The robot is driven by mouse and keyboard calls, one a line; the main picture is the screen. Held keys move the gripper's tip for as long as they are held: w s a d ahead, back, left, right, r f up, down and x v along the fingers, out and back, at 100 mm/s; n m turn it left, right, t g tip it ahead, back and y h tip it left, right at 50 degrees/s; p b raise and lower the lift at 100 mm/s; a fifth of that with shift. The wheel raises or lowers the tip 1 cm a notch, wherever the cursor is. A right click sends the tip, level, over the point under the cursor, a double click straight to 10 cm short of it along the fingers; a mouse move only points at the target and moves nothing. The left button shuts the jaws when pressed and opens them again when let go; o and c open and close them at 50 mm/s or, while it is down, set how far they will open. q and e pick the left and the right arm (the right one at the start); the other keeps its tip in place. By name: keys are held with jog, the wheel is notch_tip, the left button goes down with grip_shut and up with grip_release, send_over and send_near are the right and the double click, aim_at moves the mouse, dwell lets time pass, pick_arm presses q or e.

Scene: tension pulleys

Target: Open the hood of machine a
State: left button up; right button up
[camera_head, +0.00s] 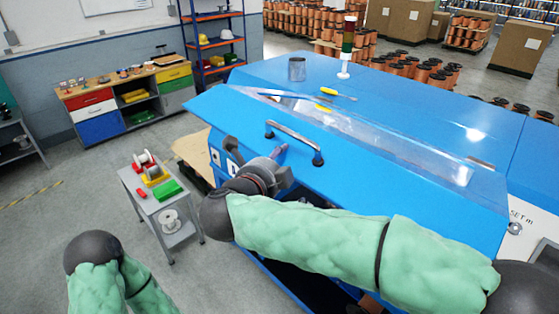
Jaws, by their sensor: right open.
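The hood (365,185) of the blue machine has a sloping front panel with a clear window strip (400,143). A metal bar handle (293,137) with dark end mounts is fixed on its left part. A dark gap shows below the hood's front edge, partly hidden by my right arm. My right gripper (258,163) is open, in front of the hood's left part and just below and left of the handle in the picture. I cannot tell whether it touches the hood. My left arm shows at the lower left, but its gripper is out of view.
A screwdriver with a yellow handle (327,91), a metal cup (296,69) and a signal light (347,45) are on the machine top. A grey cart (150,205) with spools and small bins stands left of the machine.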

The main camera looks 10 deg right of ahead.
jog(key=shift+o, duration=0.2)
jog(key=shift+w+d+f, duration=0.3)
jog(key=shift+w+f, duration=0.05)
grip_shut()
dwell(0.7)
